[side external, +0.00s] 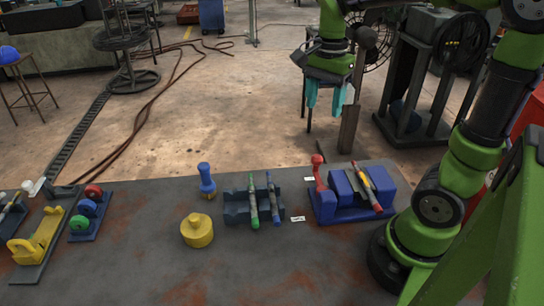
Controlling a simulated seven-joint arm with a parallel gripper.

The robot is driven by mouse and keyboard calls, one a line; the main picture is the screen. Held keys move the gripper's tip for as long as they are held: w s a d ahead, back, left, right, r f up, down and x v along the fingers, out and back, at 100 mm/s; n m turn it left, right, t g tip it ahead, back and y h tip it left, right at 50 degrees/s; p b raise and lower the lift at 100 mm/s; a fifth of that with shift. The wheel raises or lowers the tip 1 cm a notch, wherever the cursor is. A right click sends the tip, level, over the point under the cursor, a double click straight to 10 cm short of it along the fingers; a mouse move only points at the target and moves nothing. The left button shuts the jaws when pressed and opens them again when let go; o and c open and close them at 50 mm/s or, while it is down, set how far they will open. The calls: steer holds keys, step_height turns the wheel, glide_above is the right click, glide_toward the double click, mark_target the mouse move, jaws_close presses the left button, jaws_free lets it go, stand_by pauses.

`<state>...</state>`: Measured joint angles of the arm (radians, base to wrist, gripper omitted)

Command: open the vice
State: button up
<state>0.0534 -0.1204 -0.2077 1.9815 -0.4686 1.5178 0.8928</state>
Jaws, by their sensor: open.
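The vice (343,191) appears to be the blue block assembly at the right of the table, with blue jaws on a dark blue base. A red upright handle (318,172) stands at its left end. A marker with a red end and a yellow part (368,188) lies across the vice, between or on its blocks; I cannot tell which. My gripper (326,112) has teal fingers, points down and is open and empty. It hangs high, apart from the vice, and shows above the table's far edge in the picture.
A dark blue rack (238,213) holds a green and a blue marker left of the vice. A yellow drum (197,231) and a blue peg (207,181) stand further left. A yellow fixture (38,244) and a board with coloured wheels (87,214) sit far left. The front middle is clear.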

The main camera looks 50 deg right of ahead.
steer(key=shift+r, duration=1.45)
steer(key=s+a+f+n+t+y, duration=0.1)
steer(key=s+a+n+t, duration=0.1)
steer(key=a+n, duration=0.3)
steer(key=s+a+f+n+t+y, duration=0.1)
steer(key=s+a+n+t, duration=0.2)
steer(key=n, duration=0.6)
steer(key=a+t, duration=0.2)
steer(key=a, duration=0.1)
steer(key=shift+a, duration=0.25)
